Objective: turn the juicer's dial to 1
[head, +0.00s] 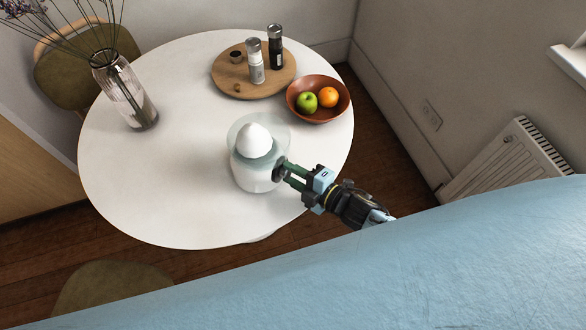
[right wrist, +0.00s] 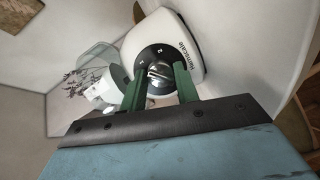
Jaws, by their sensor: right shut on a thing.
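The juicer (head: 243,172) stands on the white round table, with a white cone on top and a clear bowl around it. In the right wrist view its white base (right wrist: 172,38) carries a dark round plate with a silver dial (right wrist: 160,74). My right gripper (head: 281,170) is at the juicer's right side in the head view. In the right wrist view its green fingers (right wrist: 158,88) are shut on the dial, one on each side. Small marks show on the dark plate, but I cannot read which one the dial points to. My left gripper is not in view.
A brown bowl (head: 341,107) with a green apple and an orange stands behind the juicer. A wooden tray (head: 225,80) with two grinders is at the back. A glass vase (head: 124,90) stands at the left. The table's front left is clear.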

